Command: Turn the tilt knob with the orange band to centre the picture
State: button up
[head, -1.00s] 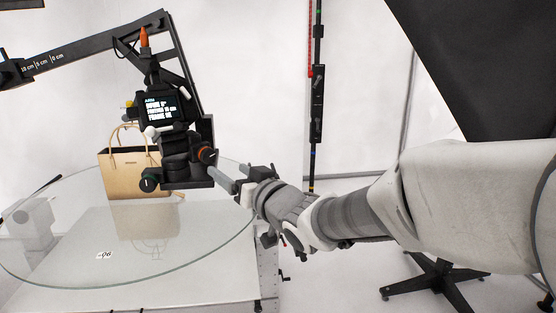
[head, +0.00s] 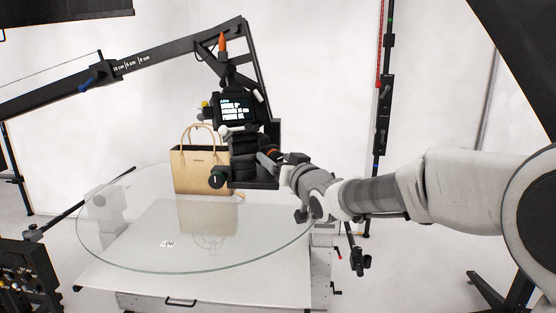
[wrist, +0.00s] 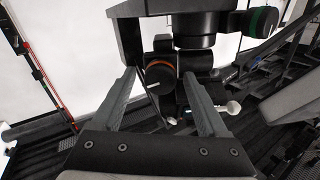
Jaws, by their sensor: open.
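The tilt knob with the orange band (wrist: 160,77) shows in the wrist view, a dark knob with a pale mark on its face. My gripper (wrist: 159,74) is open, with one finger on each side of the knob and visible gaps between. In the head view the knob (head: 273,153) is partly covered by my gripper (head: 267,160), which reaches it from the right. The knob sits on the camera head, below the camera (head: 237,108). The small text on its lit screen is too blurred to read.
A second knob with a green band (head: 217,178) sits low on the camera head and also shows in the wrist view (wrist: 263,20). A tan handbag (head: 190,174) stands behind it on the round glass turntable (head: 140,255). The boom arm (head: 170,57) holds the camera head.

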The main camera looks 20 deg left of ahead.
jog(key=shift+c, duration=0.2)
grip_shut()
jog(key=shift+f+n+b, duration=0.1)
jog(key=shift+n+b, duration=0.3)
jog(key=shift+b, duration=0.2)
jog(key=n+b, duration=0.5)
jog(key=b, duration=0.1)
jog(key=shift+f+n, duration=0.1)
jog(key=shift+n, duration=0.2)
jog(key=n+b, duration=0.2)
jog(key=n, duration=0.2)
jog(key=shift+b, duration=0.35)
jog(key=shift+n+b, duration=0.75)
jog(key=shift+n, duration=1.05)
jog(key=shift+r+n, duration=0.2)
jog(key=shift+n, duration=0.1)
